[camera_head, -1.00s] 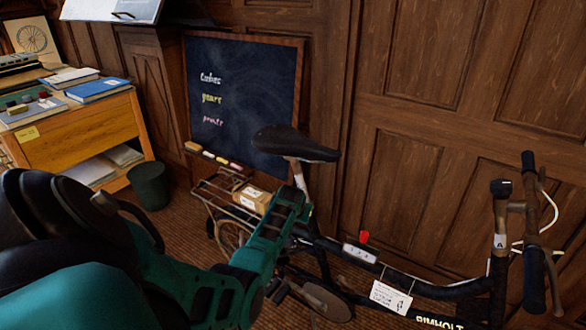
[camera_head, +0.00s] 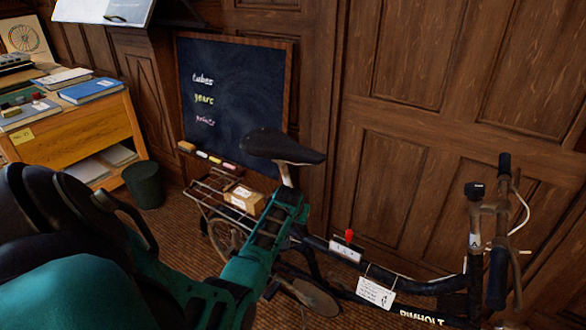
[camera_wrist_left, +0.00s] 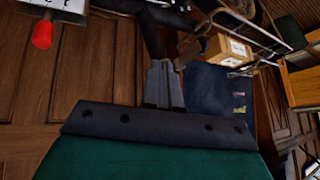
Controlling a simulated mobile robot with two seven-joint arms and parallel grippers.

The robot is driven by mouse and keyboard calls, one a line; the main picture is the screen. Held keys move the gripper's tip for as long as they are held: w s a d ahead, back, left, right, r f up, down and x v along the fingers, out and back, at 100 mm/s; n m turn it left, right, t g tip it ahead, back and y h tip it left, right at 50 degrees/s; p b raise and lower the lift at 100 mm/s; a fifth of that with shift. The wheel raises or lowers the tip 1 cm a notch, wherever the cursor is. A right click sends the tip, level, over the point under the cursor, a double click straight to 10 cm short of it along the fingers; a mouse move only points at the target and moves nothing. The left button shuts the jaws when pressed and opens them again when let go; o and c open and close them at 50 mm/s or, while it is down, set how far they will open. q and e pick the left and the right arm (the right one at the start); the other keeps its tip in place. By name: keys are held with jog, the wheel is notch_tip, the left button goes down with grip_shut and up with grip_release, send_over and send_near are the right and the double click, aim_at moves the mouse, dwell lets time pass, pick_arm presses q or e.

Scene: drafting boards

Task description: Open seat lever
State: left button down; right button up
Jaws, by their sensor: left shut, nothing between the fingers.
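The bicycle's black seat (camera_head: 283,147) sits on a pale seat post (camera_head: 287,175) in front of the wooden panelling. My left arm comes in from the left and its green forearm covers the lower post and the seat clamp area. My left gripper (camera_wrist_left: 163,83) shows in the left wrist view, its grey fingers together and empty, close to a dark tube of the bicycle. I cannot tell whether the fingers touch it. The seat lever cannot be made out in either view. My right gripper is not in view.
A rear rack with a cardboard box (camera_head: 242,198) lies just left of the seat post. A red knob (camera_head: 349,236) stands on the frame; handlebars (camera_head: 500,225) are at the right. A chalkboard (camera_head: 235,95), bin (camera_head: 145,187) and wooden desk (camera_head: 85,130) are behind and left.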

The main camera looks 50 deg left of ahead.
pick_arm(q)
jog(key=p+v, duration=0.1)
jog(key=v, duration=0.5)
jog(key=shift+s+r+p, duration=0.2)
jog(key=shift+r+p, duration=0.05)
jog(key=shift+p, duration=0.05)
jog(key=shift+d, duration=0.1)
